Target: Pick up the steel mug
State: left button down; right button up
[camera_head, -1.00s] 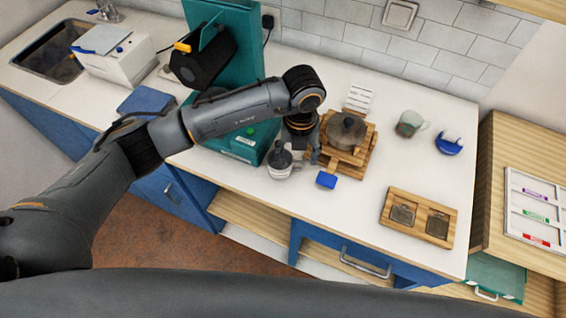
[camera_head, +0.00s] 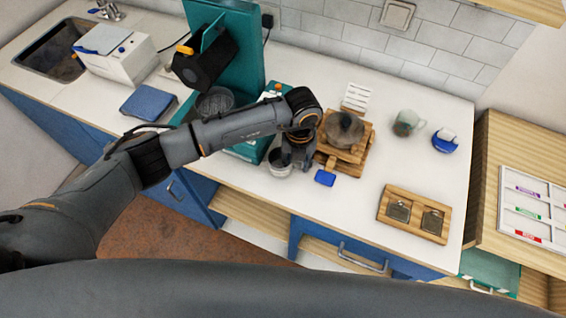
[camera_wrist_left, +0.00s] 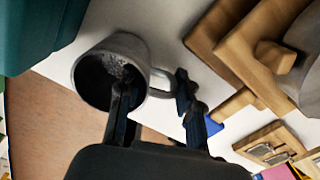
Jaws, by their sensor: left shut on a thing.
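The steel mug (camera_head: 279,168) is a small grey cup on the white counter, in front of the teal machine. In the left wrist view the mug (camera_wrist_left: 90,58) is large, its dark mouth towards the camera and its handle on the right. My left gripper (camera_head: 296,163) is at the mug's right side, pointing down. In the wrist view the left gripper (camera_wrist_left: 155,88) has one finger inside the mouth and the other outside by the handle, shut on the mug's wall and handle side. I cannot tell whether the mug touches the counter. My right gripper is out of view.
A wooden stand with a dark round pot (camera_head: 344,129) is close on the right. A small blue block (camera_head: 325,177) lies in front of it. The teal machine (camera_head: 247,150) stands behind left. A green-grey mug (camera_head: 406,122), blue holder (camera_head: 446,142) and wooden tray (camera_head: 385,215) are further right.

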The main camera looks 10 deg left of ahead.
pick_arm(q)
jog(key=shift+w+r, duration=0.1)
jog(key=shift+r, duration=0.6)
jog(key=s+a+r+b, duration=0.4)
jog(key=s+r+b, duration=0.2)
jog(key=s+r, duration=0.5)
jog(key=shift+s+r, duration=0.3)
jog(key=shift+s, duration=0.95)
jog(key=shift+a, duration=0.15)
